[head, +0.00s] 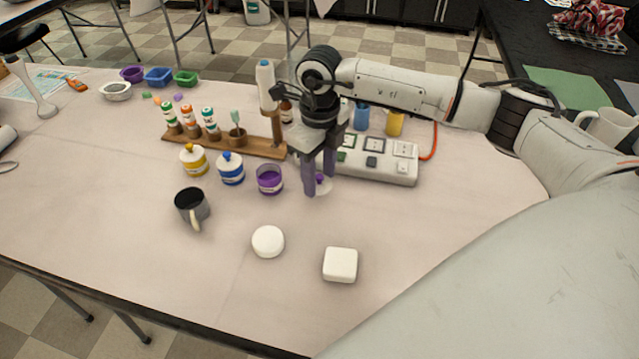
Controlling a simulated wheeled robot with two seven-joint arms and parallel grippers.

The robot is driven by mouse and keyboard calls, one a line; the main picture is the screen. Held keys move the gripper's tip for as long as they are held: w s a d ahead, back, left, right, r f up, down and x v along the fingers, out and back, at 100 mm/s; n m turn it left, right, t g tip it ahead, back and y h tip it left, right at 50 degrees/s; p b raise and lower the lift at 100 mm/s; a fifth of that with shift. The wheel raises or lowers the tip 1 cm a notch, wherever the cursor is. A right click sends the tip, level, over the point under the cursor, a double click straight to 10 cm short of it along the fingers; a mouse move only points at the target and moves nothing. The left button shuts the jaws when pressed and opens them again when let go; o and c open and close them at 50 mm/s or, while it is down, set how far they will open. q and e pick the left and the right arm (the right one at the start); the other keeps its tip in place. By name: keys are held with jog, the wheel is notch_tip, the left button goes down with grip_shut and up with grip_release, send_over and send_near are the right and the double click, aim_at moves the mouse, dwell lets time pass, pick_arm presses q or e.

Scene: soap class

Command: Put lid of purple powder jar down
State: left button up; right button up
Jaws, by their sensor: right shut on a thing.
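The purple powder jar (269,180) stands open on the table, with purple powder showing at its top. My right gripper (317,187) is just to the right of the jar, pointing down. It is shut on the jar's lid (324,183), a pale disc with a purple knob, partly hidden by the fingers. The lid is at or close to the table top; I cannot tell whether it touches. My left gripper is not in view.
Yellow (194,160) and blue (230,169) jars stand left of the purple jar. A wooden rack (262,148) and a white power strip (385,166) are behind. A dark mug (191,206), round soap (268,241) and square soap (340,265) are in front.

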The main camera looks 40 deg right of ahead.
aim_at(319, 176)
jog(key=shift+f, duration=1.6)
jog(key=shift+f, duration=0.2)
jog(key=o, duration=1)
jog(key=shift+r, duration=0.15)
notch_tip(319, 176, up, 12)
jog(key=shift+r, duration=0.1)
